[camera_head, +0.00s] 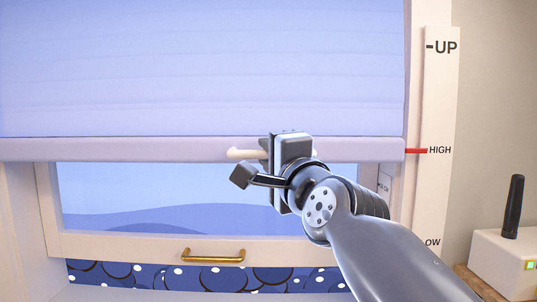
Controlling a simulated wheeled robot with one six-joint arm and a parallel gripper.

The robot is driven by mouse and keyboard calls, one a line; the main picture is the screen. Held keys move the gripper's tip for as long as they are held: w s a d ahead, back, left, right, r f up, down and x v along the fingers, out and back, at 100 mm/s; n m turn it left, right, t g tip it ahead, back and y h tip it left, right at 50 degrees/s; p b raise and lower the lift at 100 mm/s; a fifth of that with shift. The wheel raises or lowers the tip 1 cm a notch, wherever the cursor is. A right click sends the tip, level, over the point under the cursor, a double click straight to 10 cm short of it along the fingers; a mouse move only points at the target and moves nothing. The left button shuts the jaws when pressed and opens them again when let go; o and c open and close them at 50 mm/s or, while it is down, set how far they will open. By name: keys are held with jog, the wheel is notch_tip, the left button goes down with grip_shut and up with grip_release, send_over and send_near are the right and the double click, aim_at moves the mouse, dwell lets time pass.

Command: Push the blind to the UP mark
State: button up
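The pale blue blind (200,70) covers the upper window. Its lavender bottom rail (120,150) carries a cream bar handle (245,154) and a red pointer (416,151) at its right end. The pointer is level with HIGH on the white scale strip (441,100). The UP mark (442,47) is near the strip's top, well above the pointer. My gripper (277,153) is in front of the handle's middle, with the handle's ends showing on both sides.
Below the rail is bare window glass (130,195) in a cream frame, with a brass handle (214,256) on its lower edge. A white box with a black antenna (514,207) stands at the lower right. The space in front of the blind above my gripper is clear.

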grip_shut()
